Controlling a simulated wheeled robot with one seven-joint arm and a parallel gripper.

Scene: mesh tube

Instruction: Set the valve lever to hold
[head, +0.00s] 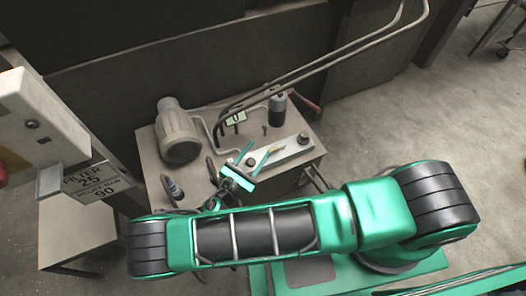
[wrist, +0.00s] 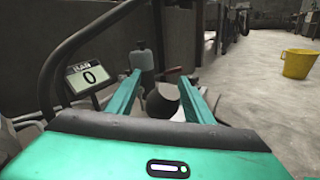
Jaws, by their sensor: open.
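My gripper (head: 258,154) is over the front of the workbench in the head view. Its two teal fingers are apart with nothing held between them. In the wrist view the open fingertips (wrist: 159,76) frame a dark rounded part (wrist: 162,101). A red-handled piece (head: 309,106) sits at the bench's right edge and shows beyond the fingertips in the wrist view (wrist: 173,71). I cannot tell for sure which part is the valve lever. A small display (wrist: 89,77) reads 0; it also shows in the head view (head: 236,119). No hold mark is readable.
The workbench (head: 222,108) carries a grey motor-like body (head: 178,132), a dark bottle (head: 278,109), a pale bar (head: 296,147) and loose small items. Bent pipes (head: 330,55) rise behind. A sign (head: 97,184) stands left. A yellow bucket (wrist: 297,63) is on open floor at right.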

